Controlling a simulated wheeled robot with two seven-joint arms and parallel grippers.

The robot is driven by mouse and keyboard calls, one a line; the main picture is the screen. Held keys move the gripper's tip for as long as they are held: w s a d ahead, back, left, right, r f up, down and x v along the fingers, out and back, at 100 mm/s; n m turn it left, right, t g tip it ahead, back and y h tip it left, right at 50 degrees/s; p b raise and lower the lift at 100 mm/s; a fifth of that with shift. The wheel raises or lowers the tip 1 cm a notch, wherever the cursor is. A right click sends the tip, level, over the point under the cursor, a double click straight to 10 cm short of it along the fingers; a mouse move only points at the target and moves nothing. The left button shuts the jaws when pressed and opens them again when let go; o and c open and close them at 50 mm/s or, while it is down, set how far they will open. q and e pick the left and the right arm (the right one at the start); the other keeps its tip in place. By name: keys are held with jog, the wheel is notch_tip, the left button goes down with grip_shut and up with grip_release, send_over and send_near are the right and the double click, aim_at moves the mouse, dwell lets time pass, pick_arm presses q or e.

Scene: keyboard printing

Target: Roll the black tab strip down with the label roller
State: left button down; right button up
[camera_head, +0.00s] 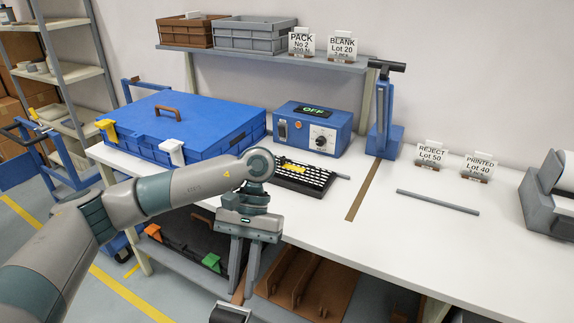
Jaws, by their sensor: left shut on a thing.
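My left gripper (242,284) points down in front of the table's front edge. Its two fingers are shut on a thin brown piece, which looks like the handle of the label roller. A dark, rounded part with a pale top (230,313), likely the roller's head, shows below it and is cut off by the bottom edge. The keyboard (300,180), with white keys and a yellow patch, lies on the table behind the gripper, partly hidden by my arm. I cannot pick out the black tab strip. My right gripper is not in view.
A blue case (190,122) and a blue control box (313,130) reading OFF stand at the back. A blue press-like stand (384,125), a brown strip (364,192) and a grey bar (437,201) are to the right. The white table (440,245) is clear at front right.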

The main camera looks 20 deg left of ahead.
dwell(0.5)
pick_arm(q)
jog(key=s+f, duration=0.3)
jog(key=f, duration=0.9)
jog(key=shift+s+f, duration=0.15)
jog(key=shift+f, duration=0.15)
jog(key=shift+d, duration=0.1)
